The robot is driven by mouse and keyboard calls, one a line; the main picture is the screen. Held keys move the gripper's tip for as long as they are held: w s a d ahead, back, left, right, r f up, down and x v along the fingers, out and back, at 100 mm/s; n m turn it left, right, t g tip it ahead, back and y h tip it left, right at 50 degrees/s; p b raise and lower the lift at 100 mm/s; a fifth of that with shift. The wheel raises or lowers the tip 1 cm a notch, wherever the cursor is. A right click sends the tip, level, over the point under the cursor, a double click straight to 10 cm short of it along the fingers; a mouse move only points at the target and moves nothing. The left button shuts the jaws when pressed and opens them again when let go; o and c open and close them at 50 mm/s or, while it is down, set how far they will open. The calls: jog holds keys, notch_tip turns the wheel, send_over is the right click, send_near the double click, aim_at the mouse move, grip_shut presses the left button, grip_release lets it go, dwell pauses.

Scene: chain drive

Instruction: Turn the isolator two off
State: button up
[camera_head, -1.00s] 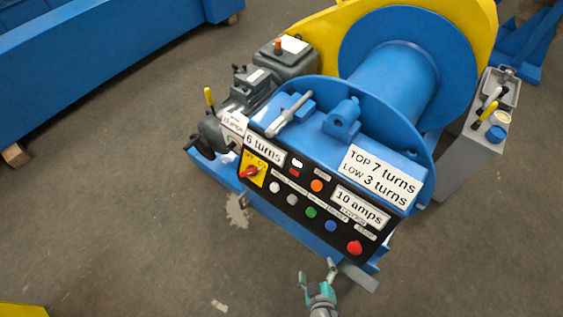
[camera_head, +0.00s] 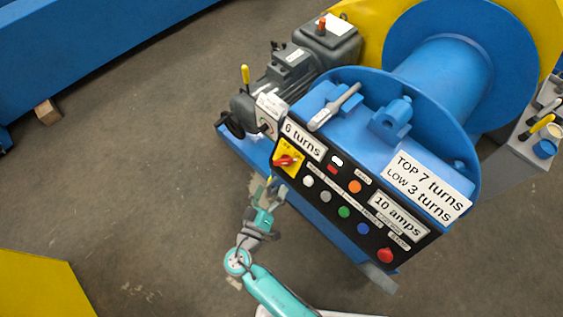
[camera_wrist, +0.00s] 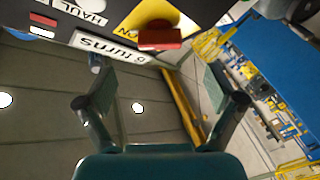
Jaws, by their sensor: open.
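A red rotary switch handle (camera_head: 285,160) on a yellow plate (camera_head: 293,170) sits at the left end of the black control panel. I cannot read a number marking it as isolator two. The handle also shows near in the wrist view (camera_wrist: 160,38), at the top, with part of an upside-down "ON" on its yellow plate (camera_wrist: 152,12). My gripper (camera_head: 267,186) is just below and left of the switch in the head view. In the wrist view my gripper (camera_wrist: 160,85) is open and empty. The red handle lies beyond its fingertips, apart from them.
The panel (camera_head: 323,192) carries several coloured buttons, including a red one (camera_head: 386,255). A white "6 turns" label (camera_head: 304,139) is close to the switch. A grey motor (camera_head: 290,75) with a yellow-knobbed lever stands behind.

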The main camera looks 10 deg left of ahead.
aim_at(282, 165)
jog(key=x, duration=0.9)
jog(key=c, duration=1.1)
